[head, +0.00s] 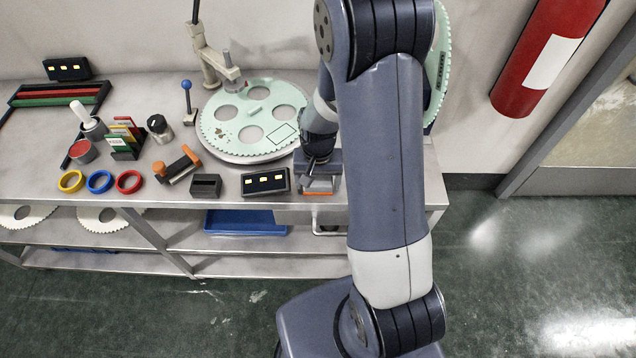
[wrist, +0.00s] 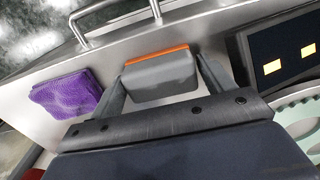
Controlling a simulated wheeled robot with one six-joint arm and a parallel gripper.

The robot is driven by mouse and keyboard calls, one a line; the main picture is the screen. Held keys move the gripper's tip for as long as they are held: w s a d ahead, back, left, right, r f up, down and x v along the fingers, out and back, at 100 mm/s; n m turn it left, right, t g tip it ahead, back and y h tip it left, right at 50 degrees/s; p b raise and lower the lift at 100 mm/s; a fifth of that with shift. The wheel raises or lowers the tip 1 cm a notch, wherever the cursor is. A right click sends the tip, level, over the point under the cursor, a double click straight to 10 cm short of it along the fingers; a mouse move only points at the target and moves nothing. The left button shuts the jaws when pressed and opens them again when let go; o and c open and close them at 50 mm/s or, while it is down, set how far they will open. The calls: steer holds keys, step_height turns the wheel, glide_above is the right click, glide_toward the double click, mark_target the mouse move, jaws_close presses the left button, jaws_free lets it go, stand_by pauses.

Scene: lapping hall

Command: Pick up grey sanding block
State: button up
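The grey sanding block (wrist: 160,78) with an orange strip along one edge lies between my gripper's two fingers in the wrist view. One finger is on each side of it, very close to its ends. In the head view the block (head: 319,185) is at the bench's front edge, below my gripper (head: 318,166), partly covered by it. I cannot tell whether the fingers press on the block or stand just clear of it, nor whether it rests on the bench.
A purple cloth (wrist: 66,94) lies to the left in the wrist view. A dark box with yellow labels (head: 265,181) stands close left of the block. The green toothed disc (head: 228,140) is behind. A metal rail (wrist: 115,20) runs along the bench edge.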

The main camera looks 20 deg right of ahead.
mark_target(318, 180)
steer(key=c, duration=0.7)
steer(key=shift+r, duration=0.1)
steer(key=shift+c, duration=0.2)
step_height(318, 180, up, 10)
steer(key=shift+f, duration=0.1)
